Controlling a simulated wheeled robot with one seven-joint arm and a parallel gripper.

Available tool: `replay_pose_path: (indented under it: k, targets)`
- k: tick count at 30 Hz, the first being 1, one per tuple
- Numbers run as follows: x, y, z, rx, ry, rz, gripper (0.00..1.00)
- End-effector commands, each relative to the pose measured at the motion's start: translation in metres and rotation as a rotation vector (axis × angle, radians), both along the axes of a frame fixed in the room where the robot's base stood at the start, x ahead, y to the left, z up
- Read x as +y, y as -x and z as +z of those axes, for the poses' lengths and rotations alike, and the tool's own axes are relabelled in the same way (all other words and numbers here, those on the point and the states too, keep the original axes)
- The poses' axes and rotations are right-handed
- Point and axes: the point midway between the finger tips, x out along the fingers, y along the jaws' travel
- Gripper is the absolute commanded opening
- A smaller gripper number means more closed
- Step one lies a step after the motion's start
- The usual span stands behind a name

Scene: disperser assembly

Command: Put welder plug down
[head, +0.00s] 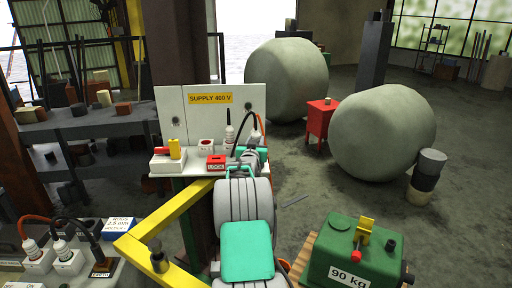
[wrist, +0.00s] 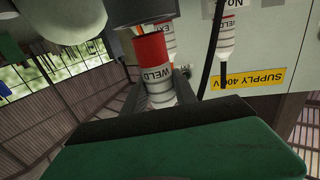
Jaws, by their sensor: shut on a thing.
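The welder plug (wrist: 157,72), a red and white cylinder marked WELD, is between the two dark fingers of my gripper (wrist: 160,92) in the wrist view. My gripper is shut on it. A dark grey cylinder (wrist: 142,12) is just above the plug's red end; I cannot tell whether they touch. In the head view my gripper (head: 243,160) is at the right end of the supply shelf, in front of the SUPPLY 400 V board (head: 197,115). The held plug is hidden there by my arm.
White plugs (wrist: 226,38) with cables are close by. A red LOCK block (head: 216,163) and a red-yellow switch (head: 174,149) sit on the shelf. A yellow frame (head: 170,217) is left of my arm, a green 90 kg box (head: 350,250) right. More plugs (head: 38,256) stand at lower left.

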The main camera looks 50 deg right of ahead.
Motion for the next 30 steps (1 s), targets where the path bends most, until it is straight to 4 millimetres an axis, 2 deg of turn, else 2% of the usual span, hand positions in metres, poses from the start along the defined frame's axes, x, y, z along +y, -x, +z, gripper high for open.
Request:
replay_pose_path:
  k: [4,9,20,21,29,30]
  targets:
    - [-0.009,-0.006,-0.010,-0.003,0.003,0.000,0.00]
    - [-0.008,-0.006,-0.036,-0.002,0.003,0.000,0.00]
    - [-0.008,-0.005,-0.043,-0.003,0.004,0.000,0.00]
    - [-0.008,-0.005,-0.044,-0.002,0.002,0.000,0.34]
    - [-0.008,-0.005,-0.043,-0.002,0.002,0.000,0.55]
    - [-0.008,-0.005,-0.043,-0.002,0.002,0.000,0.55]
